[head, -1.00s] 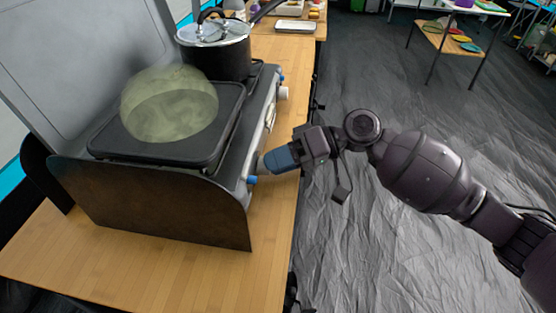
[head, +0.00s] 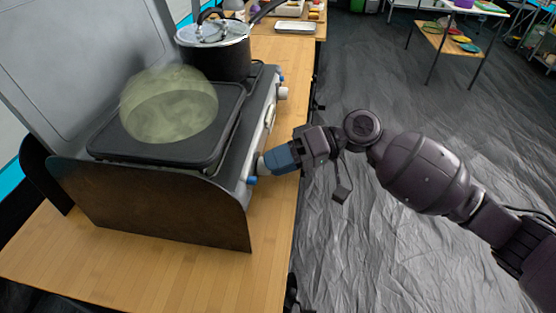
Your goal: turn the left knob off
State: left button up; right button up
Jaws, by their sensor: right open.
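The camp stove (head: 150,200) stands on a wooden table, its front panel facing right. The left knob (head: 252,180), with a blue part showing, is at the near end of that panel. My right gripper (head: 264,164) is at this knob, its blue-grey fingers pointing at the panel. The fingers hide much of the knob, and I cannot tell whether they touch it. The gripper is open. Another knob (head: 282,93) is at the far end of the panel and is clear. My left gripper is not in view.
A black griddle (head: 215,150) with a translucent greenish dome (head: 170,105) covers the near burner. A lidded black pot (head: 215,50) stands on the far burner. The wooden table (head: 150,270) has bare room in front. Open floor lies to the right.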

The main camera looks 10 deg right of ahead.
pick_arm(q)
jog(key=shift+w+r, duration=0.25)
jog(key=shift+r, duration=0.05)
pick_arm(e)
jog(key=v, duration=1)
jog(key=shift+d, duration=0.4)
jog(key=shift+r, duration=0.15)
